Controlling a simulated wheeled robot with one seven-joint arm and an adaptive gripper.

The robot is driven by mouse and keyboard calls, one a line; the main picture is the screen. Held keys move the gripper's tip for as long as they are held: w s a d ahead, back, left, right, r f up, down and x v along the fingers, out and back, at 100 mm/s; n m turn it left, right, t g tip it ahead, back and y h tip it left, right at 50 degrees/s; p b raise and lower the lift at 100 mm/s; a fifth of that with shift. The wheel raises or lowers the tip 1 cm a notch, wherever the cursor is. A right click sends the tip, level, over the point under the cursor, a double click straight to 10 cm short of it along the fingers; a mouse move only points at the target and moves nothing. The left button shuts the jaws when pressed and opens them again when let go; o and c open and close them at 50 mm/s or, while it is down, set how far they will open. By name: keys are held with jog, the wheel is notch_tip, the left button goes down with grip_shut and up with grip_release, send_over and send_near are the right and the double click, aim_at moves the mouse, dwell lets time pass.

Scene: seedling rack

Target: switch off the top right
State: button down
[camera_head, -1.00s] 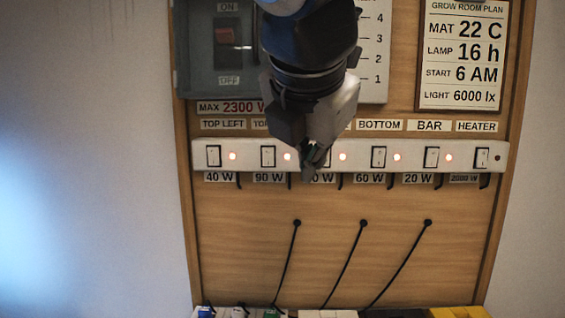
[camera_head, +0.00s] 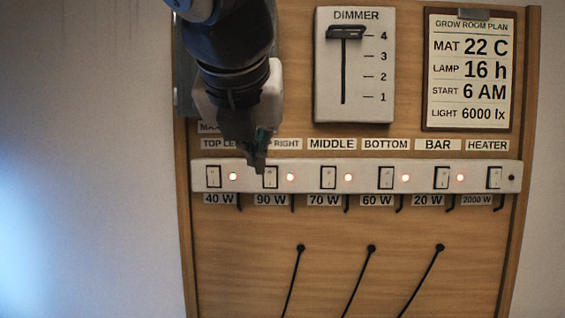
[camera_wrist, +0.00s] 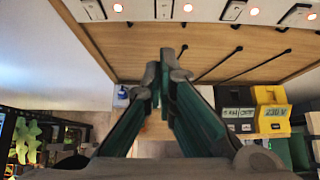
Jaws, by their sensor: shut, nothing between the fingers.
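The top right switch (camera_head: 270,178) is a small white rocker in a dark frame on the white power strip (camera_head: 410,176). The red light (camera_head: 290,177) beside it is lit. Its label (camera_head: 288,144) is partly hidden by my gripper, with "RIGHT" readable; "90 W" stands below. My gripper (camera_head: 258,167) is shut and empty, with its tips at the upper left edge of this switch; I cannot tell if they touch. In the wrist view my closed fingers (camera_wrist: 166,62) point toward the board, below the row of switches.
The top left switch (camera_head: 213,177) and middle switch (camera_head: 328,177) stand on either side. The heater light (camera_head: 511,178) is dark; the others are lit. A dimmer (camera_head: 345,60) is above, its slider near 4. Black cords (camera_head: 293,280) hang below. Yellow and grey boxes (camera_wrist: 270,108) are below the board.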

aim_at(267, 175)
jog(key=x, duration=0.3)
jog(key=r+x, duration=0.1)
jog(key=x, duration=0.3)
jog(key=w+x, duration=0.1)
jog(key=x, duration=0.3)
jog(key=shift+r, duration=0.25)
jog(key=shift+w, duration=0.7)
jog(key=shift+r, duration=0.15)
jog(key=shift+w+d+r+p, duration=0.1)
jog(key=shift+w+r+p, duration=0.1)
jog(key=shift+p, duration=0.45)
jog(key=shift+f, duration=0.1)
jog(key=shift+w, duration=0.1)
jog(key=shift+p, duration=0.3)
jog(key=shift+r+p, duration=0.75)
jog(key=shift+r, duration=0.05)
